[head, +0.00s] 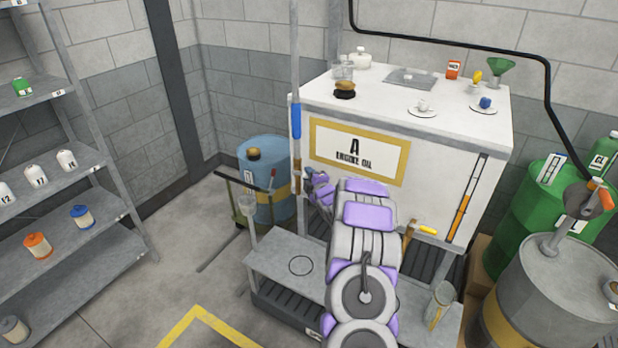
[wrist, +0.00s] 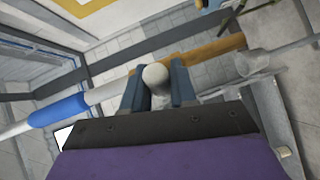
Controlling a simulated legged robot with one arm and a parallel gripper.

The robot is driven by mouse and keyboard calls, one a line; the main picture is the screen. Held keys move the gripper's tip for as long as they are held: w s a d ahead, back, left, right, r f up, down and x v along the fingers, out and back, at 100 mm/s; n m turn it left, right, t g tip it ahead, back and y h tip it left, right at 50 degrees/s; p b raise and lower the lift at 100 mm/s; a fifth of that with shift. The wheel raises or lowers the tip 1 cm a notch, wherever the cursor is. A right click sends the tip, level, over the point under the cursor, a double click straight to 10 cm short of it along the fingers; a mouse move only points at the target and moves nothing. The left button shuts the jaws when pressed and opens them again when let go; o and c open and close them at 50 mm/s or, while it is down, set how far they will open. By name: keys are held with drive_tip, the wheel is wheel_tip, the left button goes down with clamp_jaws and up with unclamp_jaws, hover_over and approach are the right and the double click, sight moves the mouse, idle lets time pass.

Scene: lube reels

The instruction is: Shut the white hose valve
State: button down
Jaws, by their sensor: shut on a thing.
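A white rounded knob (wrist: 156,76), which looks like the handle of the white hose valve, sits between the two dark fingers of my gripper (wrist: 158,90) in the wrist view. My gripper is shut on it. Just beyond the knob runs a pipe with a blue sleeve (wrist: 58,112), a white stretch and a brown stretch (wrist: 205,49). In the head view the pipe stands upright at the cabinet's left front corner, its blue sleeve (head: 296,121) above my gripper (head: 308,184). The knob is too small to make out there, and the fingers hide part of it in the wrist view.
A white cabinet (head: 440,150) labelled engine oil stands behind my arm. A grey bench (head: 272,262) is below it. A blue drum (head: 262,165) stands left of the pipe, and green and grey drums (head: 560,275) stand right.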

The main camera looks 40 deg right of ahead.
drive_tip(key=shift+r+n+g, duration=0.1)
drive_tip(key=shift+n+g, duration=0.2)
drive_tip(key=shift+n, duration=0.1)
drive_tip(key=c, duration=1)
unclamp_jaws()
drive_tip(key=shift+s+r, duration=0.1)
drive_tip(key=p+v, duration=0.2)
drive_tip(key=v, duration=1.5)
drive_tip(key=shift+a, duration=0.1)
